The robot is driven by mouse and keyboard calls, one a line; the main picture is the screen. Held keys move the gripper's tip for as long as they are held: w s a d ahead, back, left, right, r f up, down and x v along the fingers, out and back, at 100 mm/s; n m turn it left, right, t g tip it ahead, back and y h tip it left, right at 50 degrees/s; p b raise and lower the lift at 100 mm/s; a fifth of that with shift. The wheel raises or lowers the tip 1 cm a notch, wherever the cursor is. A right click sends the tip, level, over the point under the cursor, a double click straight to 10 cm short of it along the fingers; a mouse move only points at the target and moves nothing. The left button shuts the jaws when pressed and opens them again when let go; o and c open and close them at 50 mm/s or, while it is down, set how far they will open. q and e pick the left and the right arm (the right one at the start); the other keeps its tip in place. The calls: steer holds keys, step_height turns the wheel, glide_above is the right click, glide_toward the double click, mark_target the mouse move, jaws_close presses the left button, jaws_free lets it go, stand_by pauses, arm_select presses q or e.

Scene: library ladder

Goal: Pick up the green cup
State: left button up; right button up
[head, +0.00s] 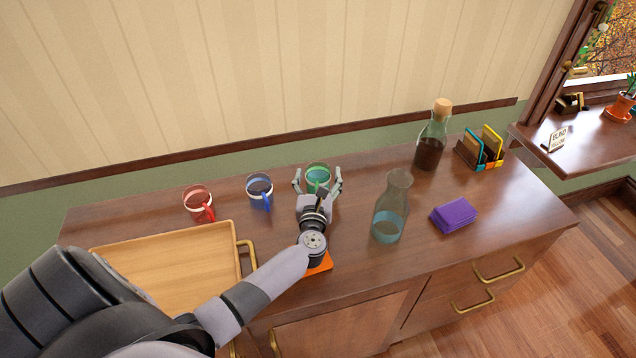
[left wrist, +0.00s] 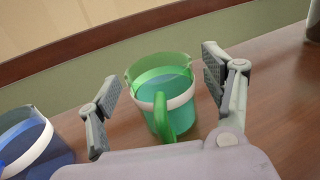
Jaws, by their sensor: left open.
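The green cup (head: 318,176) stands upright on the wooden cabinet top, near the wall, with a pale band around it. My left gripper (head: 318,181) is open, with one finger on each side of the cup. In the left wrist view the green cup (left wrist: 162,92) sits between the spread fingers of the left gripper (left wrist: 160,85), its handle facing the palm. Gaps show between the fingers and the cup, so they look apart from it. My right gripper is not in view.
A blue cup (head: 260,191) and a red cup (head: 198,203) stand left of the green cup. A wooden tray (head: 165,262) lies at the left. A glass carafe (head: 391,208), a corked bottle (head: 432,140), purple napkins (head: 454,215) and an organizer (head: 481,150) stand right. An orange item (head: 322,265) lies under my arm.

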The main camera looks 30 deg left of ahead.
arm_select(q)
steer(key=shift+w+a, duration=0.35)
steer(key=shift+w, duration=0.2)
steer(key=shift+c, duration=0.4)
steer(key=c, duration=1.2)
steer(key=shift+c, duration=0.5)
steer(key=shift+r, duration=0.15)
